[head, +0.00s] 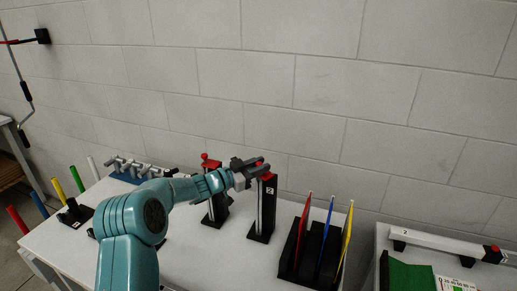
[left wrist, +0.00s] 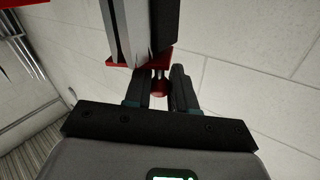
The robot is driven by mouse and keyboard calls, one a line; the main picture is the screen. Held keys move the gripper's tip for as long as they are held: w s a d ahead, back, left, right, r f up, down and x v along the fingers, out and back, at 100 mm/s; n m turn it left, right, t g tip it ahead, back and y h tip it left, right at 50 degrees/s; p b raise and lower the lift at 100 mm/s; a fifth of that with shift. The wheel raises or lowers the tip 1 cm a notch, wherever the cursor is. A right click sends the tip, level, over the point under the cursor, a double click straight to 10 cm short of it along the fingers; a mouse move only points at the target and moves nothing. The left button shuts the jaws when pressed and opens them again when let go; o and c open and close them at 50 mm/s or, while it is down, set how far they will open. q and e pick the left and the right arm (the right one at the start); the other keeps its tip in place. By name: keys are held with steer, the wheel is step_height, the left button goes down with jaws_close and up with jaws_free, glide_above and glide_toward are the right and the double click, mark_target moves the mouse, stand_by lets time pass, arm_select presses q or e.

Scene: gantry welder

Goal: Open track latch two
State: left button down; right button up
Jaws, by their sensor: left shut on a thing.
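Track latch two (head: 268,207) is a dark upright post with a silver rail and a small "2" label, standing on the white table. A red part shows at its top. My left gripper (head: 258,167) is at the top of this post, its arm coming in from the left. In the left wrist view, its two dark fingers (left wrist: 161,95) are shut on a red round knob (left wrist: 160,86). A red plate (left wrist: 122,62) and the silver rail show just beyond the fingers. The fingers partly hide the knob. My right gripper is not in view.
A similar post with a red knob (head: 205,156) stands just left. A black rack (head: 288,255) with red, blue and yellow upright plates stands to the right. A blue-based row of grey fittings (head: 125,176) lies at the back left. The wall is close behind.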

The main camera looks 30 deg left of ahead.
arm_select(q)
steer(key=m+h+p, duration=0.1)
steer(key=w+m+g+h, duration=0.1)
steer(key=h, duration=0.1)
steer(key=shift+a+r+p, duration=0.15)
steer(key=shift+r+p, duration=0.05)
steer(key=shift+p, duration=0.15)
steer(key=shift+w+a+m+g+h, duration=0.1)
steer(key=shift+w+m+g+h, duration=0.15)
steer(key=shift+m+g+h, duration=0.6)
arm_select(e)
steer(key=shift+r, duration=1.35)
arm_select(q)
steer(key=shift+f+m+g+h, duration=0.1)
steer(key=shift+m+g+h, duration=0.25)
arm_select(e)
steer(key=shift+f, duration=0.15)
arm_select(q)
steer(key=c, duration=1.2)
jaws_free()
steer(key=shift+o, duration=1)
steer(key=shift+s, duration=0.15)
steer(key=shift+b, duration=0.3)
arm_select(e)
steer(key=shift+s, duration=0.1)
